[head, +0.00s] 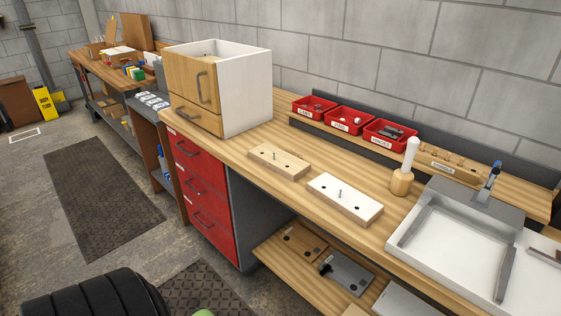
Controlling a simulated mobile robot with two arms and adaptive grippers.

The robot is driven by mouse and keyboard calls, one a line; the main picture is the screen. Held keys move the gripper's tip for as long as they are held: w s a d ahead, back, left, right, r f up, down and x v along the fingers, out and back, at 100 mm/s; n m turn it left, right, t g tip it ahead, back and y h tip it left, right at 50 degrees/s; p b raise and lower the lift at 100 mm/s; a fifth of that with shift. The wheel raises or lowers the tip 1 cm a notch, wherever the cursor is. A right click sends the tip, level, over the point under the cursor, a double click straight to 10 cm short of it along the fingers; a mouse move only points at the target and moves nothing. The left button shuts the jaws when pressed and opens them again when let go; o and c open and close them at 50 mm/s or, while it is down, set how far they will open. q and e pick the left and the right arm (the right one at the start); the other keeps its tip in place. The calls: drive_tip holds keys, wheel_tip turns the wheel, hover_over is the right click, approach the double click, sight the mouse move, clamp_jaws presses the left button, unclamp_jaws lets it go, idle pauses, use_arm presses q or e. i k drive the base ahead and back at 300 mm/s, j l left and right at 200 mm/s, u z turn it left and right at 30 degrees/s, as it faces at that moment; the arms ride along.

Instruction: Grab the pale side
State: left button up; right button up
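A white board (345,199) lies flat on the wooden workbench, with dark holes and a small metal pin standing on top. A light wood board (278,162) of similar shape lies just to its left, also with holes and a pin. A small cabinet (215,87) stands farther left on the bench, with wood fronts and a white side wall (248,95). I cannot tell for sure which of these is the pale side. Neither gripper is in view.
Red bins (349,121) line a raised shelf behind the boards. A wooden mallet (403,168) with a white handle stands right of the white board, near a white sink-like tray (452,238). Red drawers (205,195) are below. Bare bench top (231,146) lies before the cabinet.

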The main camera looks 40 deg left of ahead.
sight(290, 167)
drive_tip(key=u, duration=1.4)
drive_tip(key=i+l, duration=0.15)
drive_tip(key=l, duration=0.25)
drive_tip(key=i+l+z, duration=0.1)
drive_tip(key=l, duration=0.35)
drive_tip(key=i+l, duration=0.2)
drive_tip(key=l, duration=0.2)
